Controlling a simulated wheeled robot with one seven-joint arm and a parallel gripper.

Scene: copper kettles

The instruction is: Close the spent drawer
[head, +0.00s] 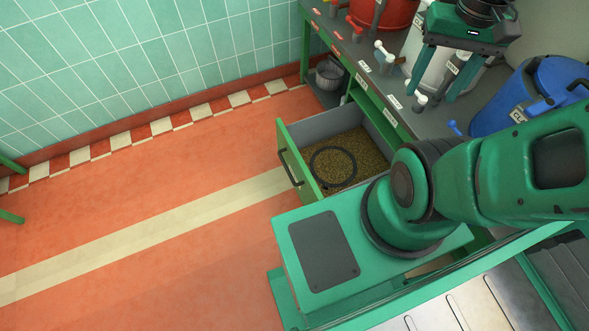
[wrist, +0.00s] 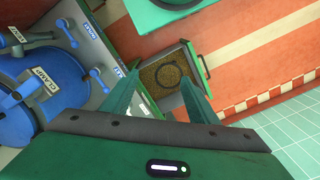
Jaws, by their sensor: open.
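The spent drawer (head: 299,158) stands pulled out from under the grey worktop, showing its green front, dark bar handle (head: 290,167) and grey inner walls. Brown grain-like stuff with a black ring (head: 333,166) lies inside. My arm hides its near right part in the head view. The wrist view also shows the open drawer (wrist: 195,68), beyond my fingertips. My gripper (head: 431,98) is open and empty, above the worktop and well apart from the drawer. Its two green fingers (wrist: 160,82) stand spread in the wrist view.
Blue vessel (head: 525,95) labelled CLAMP (wrist: 45,80), a pale vessel (head: 432,65) and a red vessel (head: 385,12) stand on the worktop (head: 340,30). Small valves and labels line its edge. A metal pot (head: 329,75) sits below. Red floor (head: 150,200) before the drawer is clear.

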